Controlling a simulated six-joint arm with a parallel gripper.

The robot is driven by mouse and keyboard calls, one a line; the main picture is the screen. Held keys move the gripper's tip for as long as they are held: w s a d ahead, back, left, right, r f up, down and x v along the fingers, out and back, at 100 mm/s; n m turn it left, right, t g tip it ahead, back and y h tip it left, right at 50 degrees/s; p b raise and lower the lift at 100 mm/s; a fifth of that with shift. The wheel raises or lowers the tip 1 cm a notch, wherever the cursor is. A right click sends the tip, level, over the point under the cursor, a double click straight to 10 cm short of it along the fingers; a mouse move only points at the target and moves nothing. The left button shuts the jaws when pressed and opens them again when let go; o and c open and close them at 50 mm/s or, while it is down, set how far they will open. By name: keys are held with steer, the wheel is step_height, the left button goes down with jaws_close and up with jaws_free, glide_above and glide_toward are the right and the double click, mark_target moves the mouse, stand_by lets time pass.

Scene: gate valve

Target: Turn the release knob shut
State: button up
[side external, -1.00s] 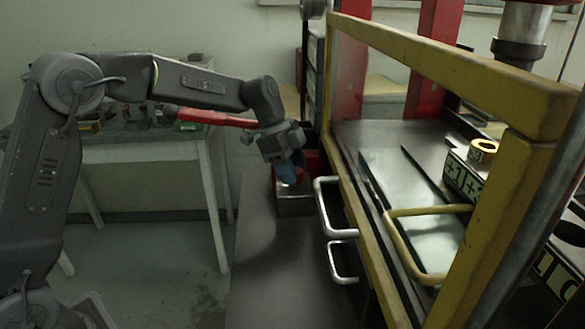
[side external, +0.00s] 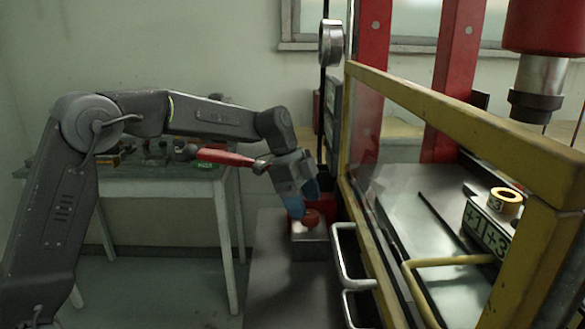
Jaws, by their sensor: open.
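The red release knob (side external: 310,218) sits on top of a small grey metal block (side external: 309,246) at the middle of the side external view. My gripper (side external: 303,198) comes in from the upper left with its blue fingertips pointing down. It is open, with the fingertips just above and beside the knob. One fingertip overlaps the knob's left side in the picture, and I cannot tell whether it touches. Part of the knob and the red part behind it are hidden by the fingers.
The yellow press frame (side external: 365,235) and white drawer handles (side external: 346,258) stand just right of the block. A cluttered table (side external: 165,182) is behind. The dark bench top (side external: 270,295) in front of the block is clear.

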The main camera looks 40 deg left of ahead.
steer(key=v, duration=1.1)
